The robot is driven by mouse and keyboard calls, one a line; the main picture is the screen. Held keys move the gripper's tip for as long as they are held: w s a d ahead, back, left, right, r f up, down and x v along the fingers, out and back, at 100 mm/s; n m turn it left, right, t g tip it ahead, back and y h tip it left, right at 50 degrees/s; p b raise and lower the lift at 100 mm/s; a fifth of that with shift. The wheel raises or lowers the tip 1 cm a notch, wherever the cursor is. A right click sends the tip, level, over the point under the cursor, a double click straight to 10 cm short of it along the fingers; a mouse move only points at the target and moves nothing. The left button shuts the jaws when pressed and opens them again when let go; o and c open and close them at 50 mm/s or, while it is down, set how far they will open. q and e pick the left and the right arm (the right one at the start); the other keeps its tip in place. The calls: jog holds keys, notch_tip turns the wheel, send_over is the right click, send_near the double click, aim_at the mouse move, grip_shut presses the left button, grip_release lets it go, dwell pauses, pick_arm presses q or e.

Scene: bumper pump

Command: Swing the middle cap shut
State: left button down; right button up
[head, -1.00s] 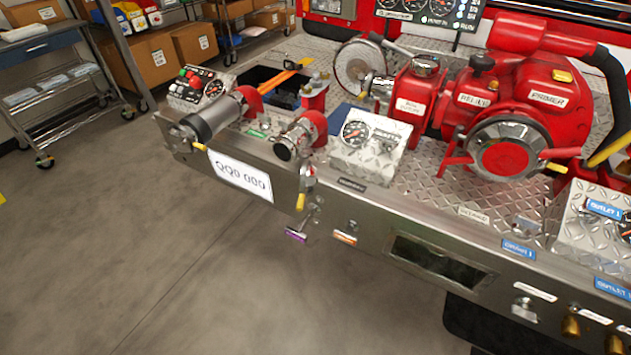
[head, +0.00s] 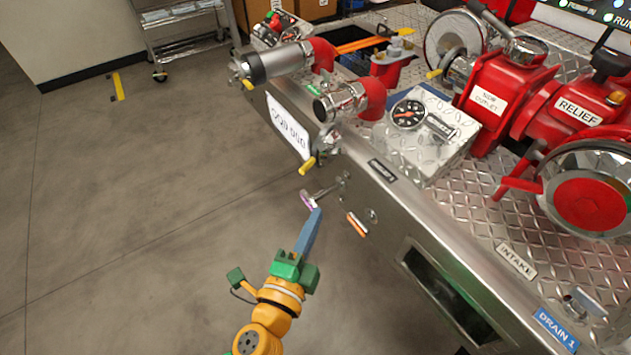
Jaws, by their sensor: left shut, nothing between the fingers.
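My left gripper (head: 316,214) comes in from the bottom, its blue fingers together and empty. Its tip appears just below a purple-ended T-handle (head: 309,201) on the bumper front; I cannot tell whether they touch. Above is a short red and silver outlet (head: 345,101), its round end facing left. A small silver part (head: 328,139) with a yellow lever (head: 307,166) hangs below that end, at the bumper edge. It may be the middle cap, but its hinge and position are too small to make out. My right gripper is out of view.
The steel bumper (head: 385,210) runs diagonally, with an orange-marked handle (head: 357,225) on its front. A longer capped outlet (head: 275,64) is at the upper left. A gauge box (head: 430,130) and red pump (head: 507,90) stand on the deck.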

pick_arm(q)
jog(key=w+a+f+p, duration=0.1)
jog(key=w, duration=1)
jog(key=shift+w+a+f, duration=0.15)
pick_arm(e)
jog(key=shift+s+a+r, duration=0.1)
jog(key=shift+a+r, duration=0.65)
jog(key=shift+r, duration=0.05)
